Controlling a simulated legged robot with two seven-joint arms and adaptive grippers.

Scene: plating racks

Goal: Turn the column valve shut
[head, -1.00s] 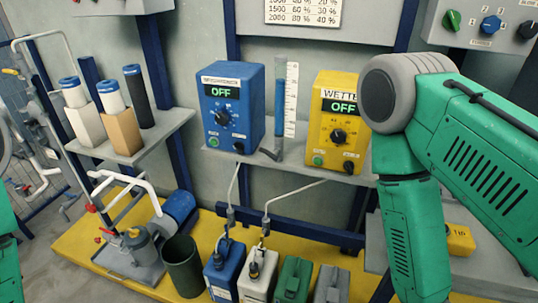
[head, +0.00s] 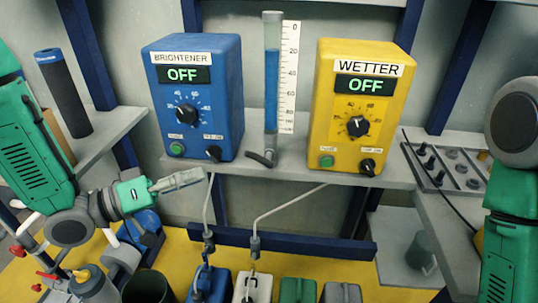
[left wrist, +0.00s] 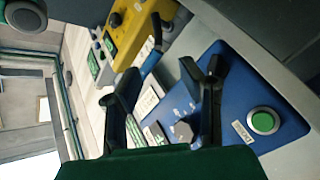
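The clear column (head: 271,90) with blue liquid stands between the blue and yellow boxes, beside a white scale. Its valve has a dark handle (head: 262,158) at the foot, slanting down to the right from the left side. My left gripper (head: 202,177) is left of and a little below the valve, in front of the shelf edge, apart from it and pointing right. In the left wrist view its two dark fingers (left wrist: 170,82) are spread with nothing held between them. I cannot make out the valve clearly there. My right gripper is out of view; only my right arm shows.
The blue brightener box (head: 195,97) and the yellow wetter box (head: 360,105) flank the column, both reading OFF. Thin pipes (head: 290,209) run below the shelf (head: 290,172) to several containers. A dark cylinder (head: 64,95) stands on the left shelf.

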